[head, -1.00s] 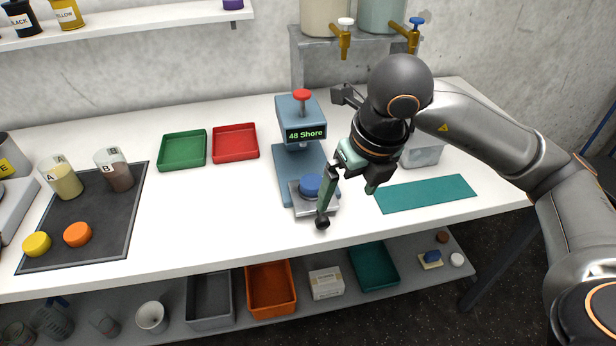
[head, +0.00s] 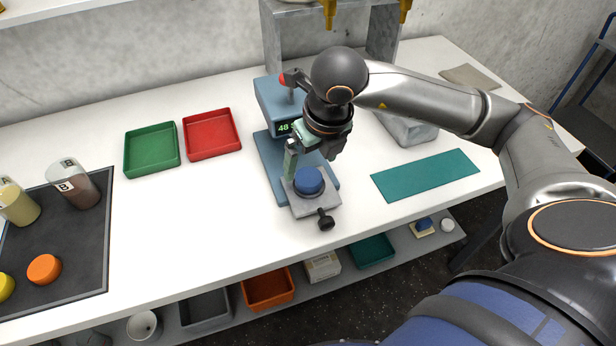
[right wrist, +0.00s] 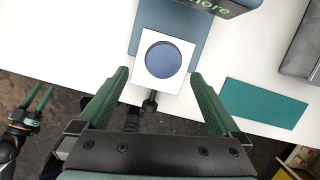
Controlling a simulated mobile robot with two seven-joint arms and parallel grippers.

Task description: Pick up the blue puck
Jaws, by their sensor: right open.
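The blue puck (head: 308,180) sits on the light square plate (head: 327,208) of the blue-grey hardness tester (head: 272,158). In the right wrist view the puck (right wrist: 163,59) lies ahead of the fingertips, centred between their lines. My right gripper (head: 308,163) is open and empty, just above and behind the puck in the head view. One green finger shows there; the other is mostly hidden. In the right wrist view both fingers (right wrist: 158,78) are spread wide. My left gripper (right wrist: 38,98) shows at the left of that view, fingers apart, away from the table.
The tester's head (head: 278,105) stands close behind my right gripper. A black knob (head: 326,222) sticks out in front of the plate. Green (head: 152,170) and red (head: 212,155) trays lie to the left, a teal mat (head: 425,176) to the right. Bare white table lies between.

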